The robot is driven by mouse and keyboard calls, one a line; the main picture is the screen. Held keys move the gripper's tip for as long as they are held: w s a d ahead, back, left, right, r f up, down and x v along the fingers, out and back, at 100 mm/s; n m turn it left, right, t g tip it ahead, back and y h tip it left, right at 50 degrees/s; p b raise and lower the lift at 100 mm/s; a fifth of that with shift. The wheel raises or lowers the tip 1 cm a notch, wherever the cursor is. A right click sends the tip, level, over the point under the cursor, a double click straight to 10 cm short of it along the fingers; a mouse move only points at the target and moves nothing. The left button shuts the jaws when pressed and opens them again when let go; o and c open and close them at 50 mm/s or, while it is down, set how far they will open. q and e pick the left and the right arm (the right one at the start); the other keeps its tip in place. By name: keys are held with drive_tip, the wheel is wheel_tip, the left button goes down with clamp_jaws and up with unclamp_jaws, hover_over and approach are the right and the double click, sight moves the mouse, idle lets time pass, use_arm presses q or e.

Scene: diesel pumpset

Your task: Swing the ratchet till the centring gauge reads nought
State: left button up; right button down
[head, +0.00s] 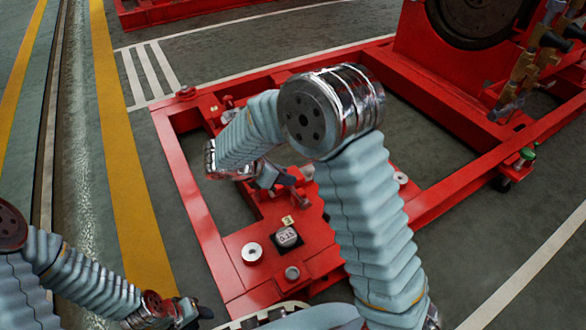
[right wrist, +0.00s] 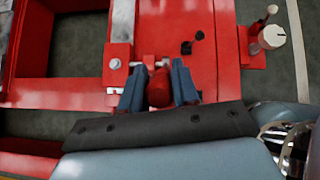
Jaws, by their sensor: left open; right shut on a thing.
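My right gripper (head: 284,180) reaches down over the frame behind the gauge, partly hidden by my arm. In the right wrist view the blue fingers of the right gripper (right wrist: 158,85) are on either side of a red grip, which looks like the ratchet handle (right wrist: 158,90). The rest of the ratchet is mostly hidden. My left gripper (head: 195,312) is open and empty at the bottom left, apart from the frame.
The red base frame (head: 188,195) spreads across the floor. A white round disc (head: 252,252) and a grey knob (head: 292,273) are near the gauge. A red machine with a dark wheel (head: 475,15) stands at the back right. Floor at left is clear.

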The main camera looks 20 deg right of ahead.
drive_tip(key=shift+a+f+h, duration=0.25)
drive_tip(key=shift+a+h, duration=0.15)
drive_tip(key=shift+a, duration=0.15)
drive_tip(key=c, duration=0.9)
unclamp_jaws()
drive_tip(key=p+v, duration=0.3)
drive_tip(key=v, duration=1)
drive_tip(key=shift+s+a+r, duration=0.2)
drive_tip(key=shift+a+r, duration=0.05)
drive_tip(key=shift+r, duration=0.05)
